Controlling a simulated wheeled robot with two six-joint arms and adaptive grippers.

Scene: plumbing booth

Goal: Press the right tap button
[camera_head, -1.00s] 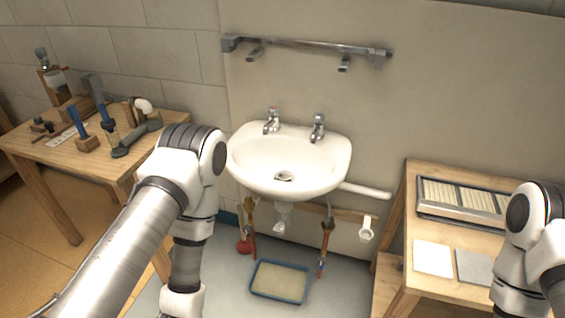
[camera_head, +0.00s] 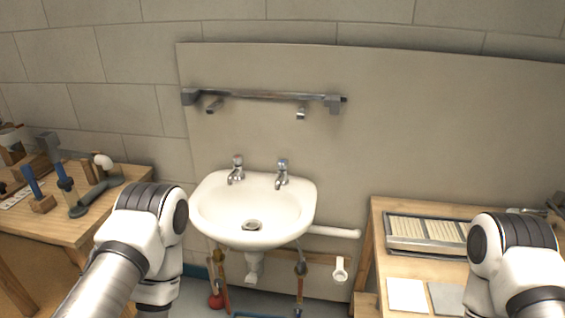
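A white washbasin (camera_head: 252,212) is fixed to the wall panel in the middle of the view. Two chrome taps stand on its back rim. The right tap (camera_head: 282,176) has a blue-marked top, and the left tap (camera_head: 236,170) has a red-marked top. My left arm is in the lower left and my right arm in the lower right. Both arms are away from the basin and the taps. Neither gripper shows in the view.
A metal rail (camera_head: 262,96) with hooks is on the wall above the basin. A wooden table (camera_head: 128,188) with tools is at left. Another wooden table (camera_head: 378,222) holds a slatted tray (camera_head: 388,240) and white and grey sheets. A white pipe (camera_head: 335,232) extends right of the basin.

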